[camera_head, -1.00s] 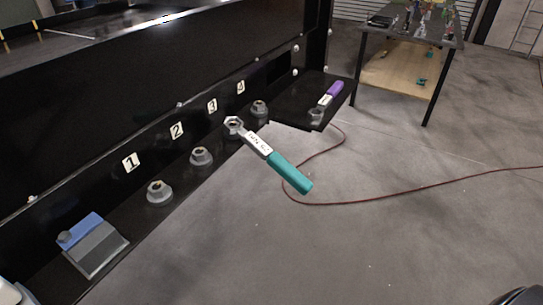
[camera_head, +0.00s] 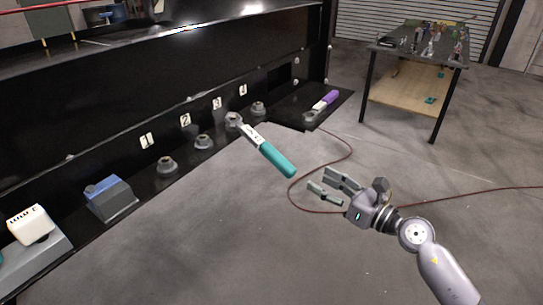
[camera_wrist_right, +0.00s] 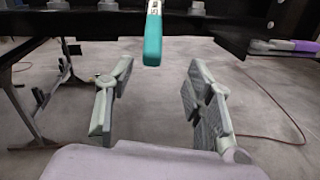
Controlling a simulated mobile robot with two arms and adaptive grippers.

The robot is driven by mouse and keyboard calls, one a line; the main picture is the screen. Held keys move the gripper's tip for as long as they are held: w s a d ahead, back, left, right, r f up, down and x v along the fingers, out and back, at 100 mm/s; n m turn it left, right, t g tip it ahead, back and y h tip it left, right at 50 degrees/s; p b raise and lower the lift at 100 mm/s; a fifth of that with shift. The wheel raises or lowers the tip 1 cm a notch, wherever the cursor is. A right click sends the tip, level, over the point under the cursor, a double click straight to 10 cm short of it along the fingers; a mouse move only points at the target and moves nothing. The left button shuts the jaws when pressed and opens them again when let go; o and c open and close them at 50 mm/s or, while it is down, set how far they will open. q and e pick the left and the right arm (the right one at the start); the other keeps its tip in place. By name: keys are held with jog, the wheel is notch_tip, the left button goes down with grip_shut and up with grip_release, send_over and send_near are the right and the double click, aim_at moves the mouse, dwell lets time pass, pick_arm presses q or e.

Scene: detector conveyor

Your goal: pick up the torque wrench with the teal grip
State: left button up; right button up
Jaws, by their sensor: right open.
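The torque wrench with the teal grip (camera_head: 276,159) has its ring head on the nut under label 3, and its handle sticks out from the ledge over the floor. In the right wrist view the teal grip (camera_wrist_right: 153,42) hangs ahead, above and between the fingers. My right gripper (camera_head: 331,190) is open and empty, to the right of and below the grip's end, not touching it. Its two fingers also show in the right wrist view (camera_wrist_right: 158,100). My left gripper is not in view.
A wrench with a purple grip (camera_head: 328,100) lies on the black shelf at the ledge's far end. Several nuts (camera_head: 204,142) and a blue-grey block (camera_head: 108,198) sit along the ledge. A red cable (camera_head: 350,150) crosses the floor. A table (camera_head: 405,54) stands at the back right.

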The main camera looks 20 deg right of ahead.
jog(key=r+n, duration=0.2)
jog(key=p, duration=0.2)
send_near(272, 149)
jog(key=shift+y, duration=0.3)
jog(key=p+x, duration=0.1)
jog(key=x, duration=0.3)
jog(key=shift+w+a+f+p, duration=0.15)
jog(key=shift+p, duration=0.2)
jog(key=shift+w+a+f, duration=0.1)
jog(key=shift+w+a, duration=0.15)
jog(key=shift+w, duration=0.2)
jog(key=shift+w+a, duration=0.15)
jog(key=shift+w, duration=0.2)
jog(key=p+x, duration=0.1)
jog(key=x, duration=0.2)
jog(key=shift+w, duration=0.3)
jog(key=shift+w+a, duration=0.3)
jog(key=shift+w, duration=0.1)
jog(key=shift+s+d, duration=0.1)
jog(key=shift+c, duration=0.6)
grip_shut()
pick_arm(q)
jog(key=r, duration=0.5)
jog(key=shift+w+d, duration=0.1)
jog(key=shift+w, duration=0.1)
